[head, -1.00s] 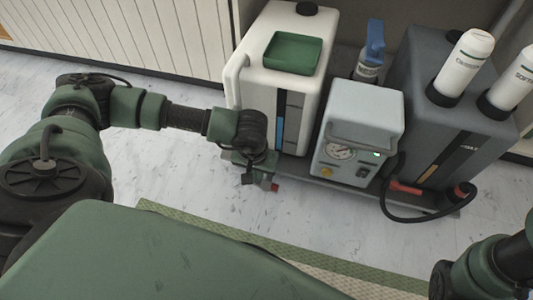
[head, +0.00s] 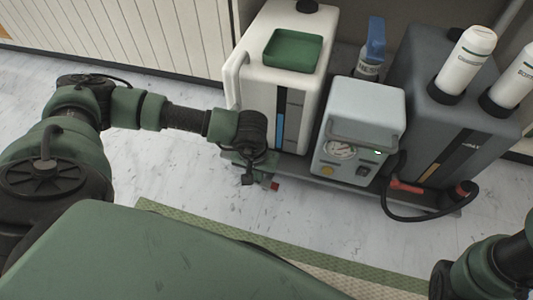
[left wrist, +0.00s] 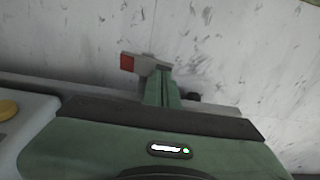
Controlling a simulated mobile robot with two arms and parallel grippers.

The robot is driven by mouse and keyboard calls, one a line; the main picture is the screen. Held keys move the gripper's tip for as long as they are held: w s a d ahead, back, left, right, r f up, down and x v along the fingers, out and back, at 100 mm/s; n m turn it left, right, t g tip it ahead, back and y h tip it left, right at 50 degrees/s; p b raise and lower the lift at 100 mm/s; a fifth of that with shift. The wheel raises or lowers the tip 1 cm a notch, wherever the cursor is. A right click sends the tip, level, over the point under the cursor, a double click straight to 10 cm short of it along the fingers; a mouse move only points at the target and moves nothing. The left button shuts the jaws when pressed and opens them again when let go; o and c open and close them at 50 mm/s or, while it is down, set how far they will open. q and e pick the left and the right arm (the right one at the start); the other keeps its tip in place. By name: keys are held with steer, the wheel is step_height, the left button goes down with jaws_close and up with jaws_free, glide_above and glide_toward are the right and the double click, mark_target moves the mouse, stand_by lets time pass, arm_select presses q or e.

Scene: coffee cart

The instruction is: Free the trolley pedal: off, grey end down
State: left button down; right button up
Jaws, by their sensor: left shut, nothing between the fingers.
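The trolley pedal shows at the trolley's front edge, below the white tank. Its red end (head: 275,187) sticks out just right of my left gripper (head: 250,178) in the head view. In the left wrist view the red end (left wrist: 127,62) is at the left and the grey end (left wrist: 148,62) reaches the fingertips (left wrist: 164,72). My left gripper is shut and empty, its tips at or over the grey end; I cannot tell whether they touch it. Which pedal end is lower is unclear. My right arm shows at the lower right, but its fingers are not in view.
The trolley (head: 300,169) carries a white tank (head: 257,86) with a green tray (head: 293,49), a light grey gauge box (head: 365,110) and a dark grey unit (head: 412,83). A black hose (head: 400,217) loops out in front. The floor before the trolley is clear up to a green-edged mat (head: 190,217).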

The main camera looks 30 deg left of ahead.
arm_select(q)
steer(key=shift+f+b, duration=0.4)
steer(key=shift+f, duration=0.15)
steer(key=shift+r, duration=0.15)
step_height(320, 180, up, 7)
steer(key=p, duration=0.6)
stand_by(0.7)
steer(key=shift+s, duration=0.1)
